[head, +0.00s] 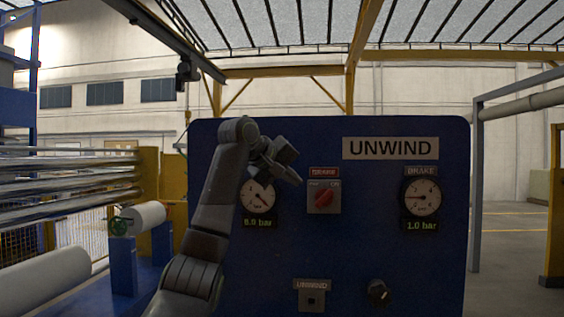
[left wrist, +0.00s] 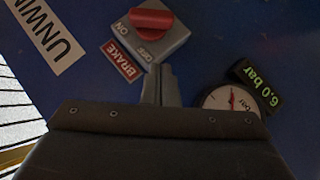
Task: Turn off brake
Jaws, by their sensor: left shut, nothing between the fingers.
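The brake switch (head: 324,198) is a red knob on a grey plate with OFF and ON marks, under a red BRAKE label (head: 324,172), on the blue UNWIND panel (head: 380,260). In the head view the knob is tilted, its upper end toward the right. The red knob (left wrist: 151,20) also shows at the top of the left wrist view. My left gripper (head: 296,180) is shut and empty, in front of the panel just left of the switch plate. In the left wrist view its fingers (left wrist: 160,72) end just short of the plate. My right gripper is in neither view.
A left gauge (head: 260,190) reading 6.0 bar is partly behind my left arm. The BRAKE gauge (head: 422,198) on the right reads 1.0 bar. A black knob (head: 379,292) and an UNWIND box (head: 312,298) sit lower.

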